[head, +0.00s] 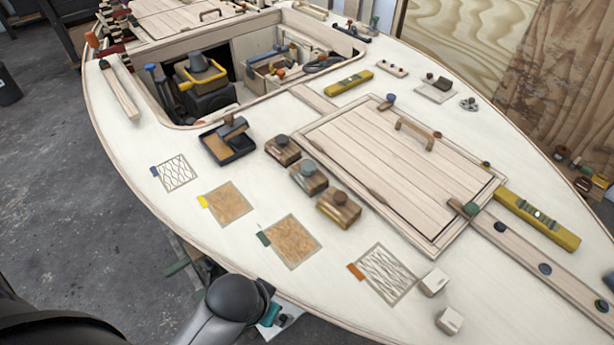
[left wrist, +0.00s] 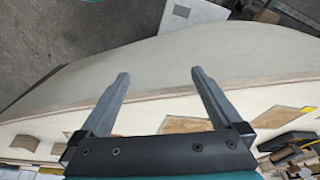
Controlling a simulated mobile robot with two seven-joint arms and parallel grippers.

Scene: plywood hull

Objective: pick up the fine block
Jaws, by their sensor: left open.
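Three wooden blocks with round knobs sit in a row on the pale deck left of the hatch: a rear one (head: 283,153), a middle one (head: 309,181) and a front one (head: 338,211). I cannot tell which is the fine block; no grade marking is readable. My left arm shows at the bottom of the head view, by the hull's near edge, well apart from the blocks; its fingers are not clear there. In the left wrist view my left gripper (left wrist: 160,76) is open and empty, with the hull's edge behind it. My right gripper is out of view.
Several square patches with coloured tags, such as the yellow-tagged one (head: 229,204), lie along the near deck. A black tray (head: 228,146) stands behind the blocks. The hatch (head: 400,165) is to their right. Two small white blocks (head: 434,282) (head: 450,320) sit front right.

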